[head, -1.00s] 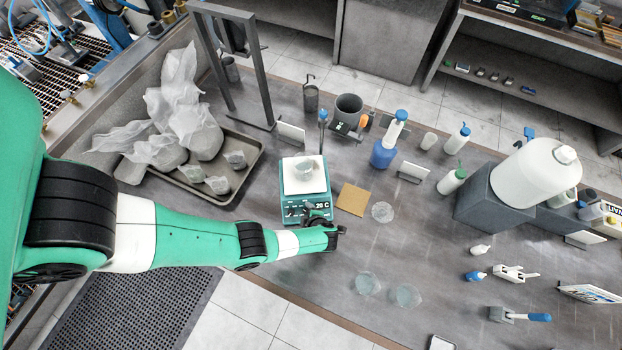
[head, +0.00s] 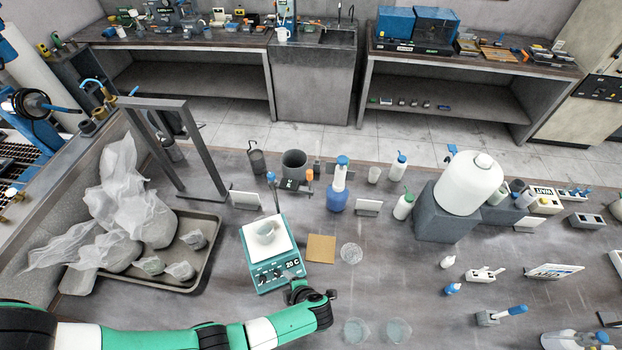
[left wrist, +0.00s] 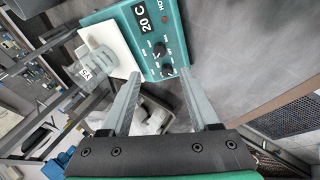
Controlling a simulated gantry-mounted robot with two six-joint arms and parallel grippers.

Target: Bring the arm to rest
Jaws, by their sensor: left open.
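My left arm comes in from the lower left in the head view. Its gripper (head: 308,293) is just in front of the teal hot plate (head: 283,271), near its control panel. In the left wrist view the two fingers of the gripper (left wrist: 158,95) stand apart with nothing held between them. The hot plate also shows there (left wrist: 150,40), beyond the fingertips, with its knobs and a "20 C" display. A small glass beaker (head: 266,232) stands on the white top of the hot plate. My right gripper is not in view.
A metal tray (head: 205,262) with bagged lumps lies left of the hot plate, near a grey frame stand (head: 205,150). A tan square pad (head: 321,248) and clear dishes (head: 350,254) lie to the right. Bottles (head: 338,190) stand behind. The bench right of the gripper has free room.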

